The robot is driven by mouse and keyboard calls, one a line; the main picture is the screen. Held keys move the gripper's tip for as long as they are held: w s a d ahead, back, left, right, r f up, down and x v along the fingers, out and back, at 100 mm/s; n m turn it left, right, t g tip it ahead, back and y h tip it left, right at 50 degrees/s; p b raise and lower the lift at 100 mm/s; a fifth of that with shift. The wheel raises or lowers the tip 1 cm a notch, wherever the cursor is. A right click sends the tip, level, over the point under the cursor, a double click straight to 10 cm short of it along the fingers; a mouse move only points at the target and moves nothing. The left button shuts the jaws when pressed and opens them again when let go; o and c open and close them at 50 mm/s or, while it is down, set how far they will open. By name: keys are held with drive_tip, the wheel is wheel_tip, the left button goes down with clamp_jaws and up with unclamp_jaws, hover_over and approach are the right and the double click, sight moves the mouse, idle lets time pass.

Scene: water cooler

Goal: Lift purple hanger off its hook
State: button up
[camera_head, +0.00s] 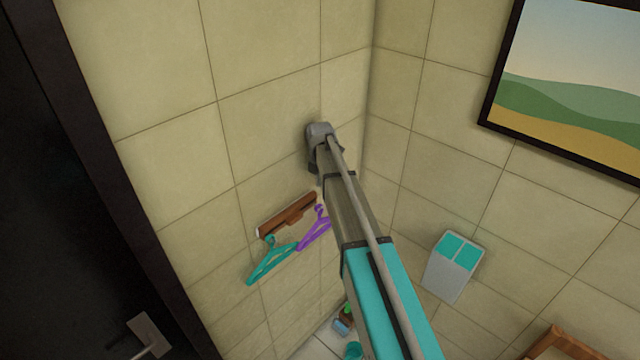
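The purple hanger (314,233) hangs at the right end of a brown wooden hook rack (287,214) on the tiled wall. Its hook is at the rack, and its right side reaches close to my arm in the picture. A teal hanger (271,263) hangs to its left on the same rack. The end of my arm, with my gripper (314,165), is above and to the right of the rack in the picture, apart from the purple hanger. My gripper's fingers are mostly hidden by the wrist, so I cannot tell whether they are open.
A dark door with a handle (150,338) stands at the left. A white bin with a teal top (452,268) is at the right, below a framed picture (570,85). Small items (344,318) sit low near my arm. The wall above the rack is bare.

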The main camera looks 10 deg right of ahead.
sight(322, 206)
drive_tip(key=shift+s+d+f+b, duration=0.1)
drive_tip(key=shift+s+f+b, duration=0.05)
drive_tip(key=shift+f+b, duration=5)
drive_tip(key=shift+f, duration=0.15)
clamp_jaws()
drive_tip(key=shift+r+p, duration=0.2)
drive_tip(key=shift+p, duration=0.15)
